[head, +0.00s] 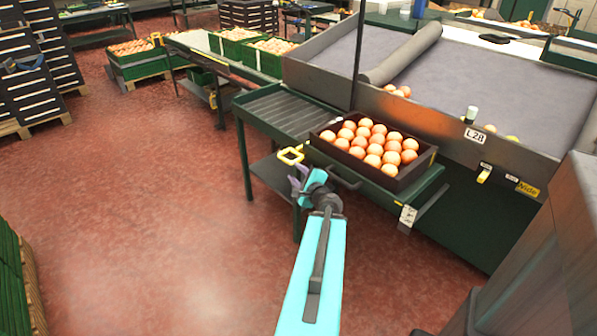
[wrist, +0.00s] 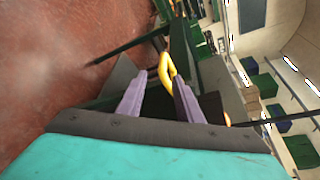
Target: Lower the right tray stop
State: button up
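A yellow loop handle (head: 290,155) sticks out from the front edge of the green roller stand, just left of the crate of oranges; I take it for the tray stop's handle, but the frames do not confirm this. In the wrist view the yellow loop (wrist: 165,70) stands just ahead of and between my fingertips. My gripper (head: 298,184) is just below the loop in the head view, its two purple fingers apart. In the wrist view my gripper (wrist: 158,92) has an empty gap between its fingers. Contact with the loop cannot be told.
A dark crate (head: 418,180) full of oranges stands on the green roller stand (head: 262,122), right of the loop. A dark bar handle (head: 338,180) lies close to my wrist. A yellow lever (head: 485,174) is farther right.

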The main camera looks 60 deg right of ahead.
jog(key=shift+p+v, duration=0.85)
jog(key=shift+p, duration=1.5)
